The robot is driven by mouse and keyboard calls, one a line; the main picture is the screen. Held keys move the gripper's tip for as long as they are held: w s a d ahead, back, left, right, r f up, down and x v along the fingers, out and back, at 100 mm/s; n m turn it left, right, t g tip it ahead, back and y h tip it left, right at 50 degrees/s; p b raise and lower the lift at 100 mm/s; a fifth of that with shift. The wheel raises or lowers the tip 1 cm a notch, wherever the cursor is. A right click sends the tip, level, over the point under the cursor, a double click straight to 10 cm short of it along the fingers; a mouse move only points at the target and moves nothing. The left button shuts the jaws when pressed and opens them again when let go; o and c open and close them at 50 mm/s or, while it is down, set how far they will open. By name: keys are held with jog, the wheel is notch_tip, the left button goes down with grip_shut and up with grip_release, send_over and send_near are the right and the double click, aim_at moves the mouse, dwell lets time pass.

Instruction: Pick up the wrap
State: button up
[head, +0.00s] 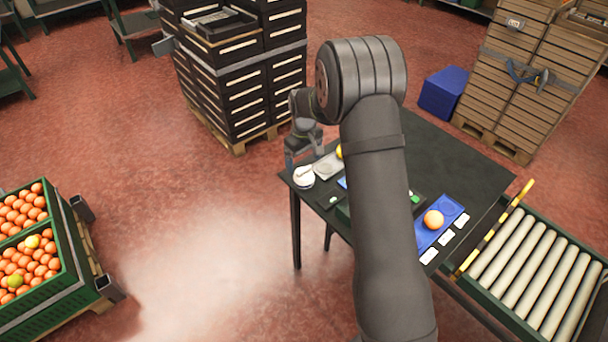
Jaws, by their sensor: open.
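A small, round white item (304,177) is at the left corner of the dark table; it may be the wrap, but it is too small to tell for sure. My gripper (303,162) is open and points down just above and behind this white item. I cannot tell whether the fingers touch it. Nothing shows between the fingers. My arm hides the middle of the table.
A light grey tray (328,165) lies right of the white item, with a yellow fruit (340,152) partly hidden behind my arm. An orange (433,220) sits on a blue tray (452,210) at the right. A roller conveyor (530,262) adjoins the table. The table's back right (450,150) is clear.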

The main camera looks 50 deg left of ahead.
aim_at(304, 169)
jog(key=shift+w+a+f, duration=0.1)
jog(key=shift+a+f, duration=0.05)
jog(key=shift+f, duration=1.35)
jog(key=shift+w+a+f, duration=0.1)
jog(key=shift+f, duration=1.35)
jog(key=c, duration=1.1)
jog(key=shift+o, duration=0.2)
jog(key=shift+r, duration=0.1)
